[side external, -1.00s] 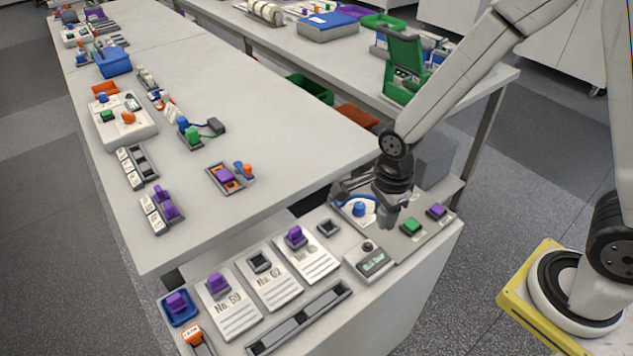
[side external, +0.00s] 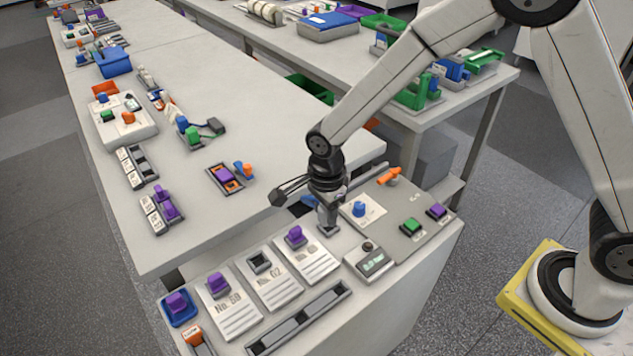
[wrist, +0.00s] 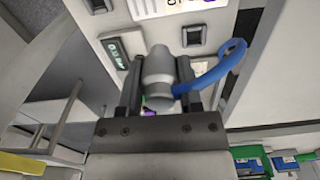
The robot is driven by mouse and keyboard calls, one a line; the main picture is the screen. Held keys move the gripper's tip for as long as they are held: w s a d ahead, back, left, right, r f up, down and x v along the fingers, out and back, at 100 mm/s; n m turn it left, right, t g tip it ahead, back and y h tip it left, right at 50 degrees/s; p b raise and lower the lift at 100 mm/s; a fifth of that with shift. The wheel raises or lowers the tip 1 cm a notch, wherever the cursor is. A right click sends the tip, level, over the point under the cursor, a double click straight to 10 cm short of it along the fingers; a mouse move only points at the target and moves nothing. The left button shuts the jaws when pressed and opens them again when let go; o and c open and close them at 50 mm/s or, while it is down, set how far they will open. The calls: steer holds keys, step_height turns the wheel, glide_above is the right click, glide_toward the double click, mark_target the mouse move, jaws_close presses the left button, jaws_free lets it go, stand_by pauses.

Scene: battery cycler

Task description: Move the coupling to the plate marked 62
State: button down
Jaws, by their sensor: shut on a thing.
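My gripper (side external: 327,196) is shut on the coupling, a grey stepped cylinder (wrist: 158,72) with a blue loop-shaped lever (wrist: 213,75) on its right in the wrist view. In the side view the gripper hangs low over the back of the near bench, at a small dark square socket (side external: 328,230); whether the coupling touches it I cannot tell. The plate marked 62 (side external: 280,288) is the middle of three white plates, to the left of and nearer the camera than my gripper. It carries an empty square socket (side external: 260,262).
Plate 59 (side external: 235,315) and the right-hand plate (side external: 312,262) flank it, each bearing a purple plug. A small display box (side external: 370,262) and a grey panel (side external: 400,235) with a blue knob, green button and purple button are at right. A long slotted rail (side external: 300,318) lies in front.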

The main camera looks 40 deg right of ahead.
steer(key=w+a+f+n, duration=0.1)
steer(key=w+a, duration=0.2)
steer(key=a, duration=0.3)
steer(key=w+a+f+n, duration=0.1)
steer(key=w+a+n, duration=0.1)
steer(key=a, duration=0.5)
steer(key=shift+w+a+f, duration=0.15)
steer(key=shift+w+f, duration=0.25)
steer(key=shift+w, duration=0.3)
steer(key=shift+f, duration=0.25)
steer(key=shift+f, duration=3.2)
steer(key=shift+f, duration=0.2)
steer(key=shift+c, duration=1)
jaws_free()
step_height(320, 180, up, 8)
steer(key=shift+f, duration=0.15)
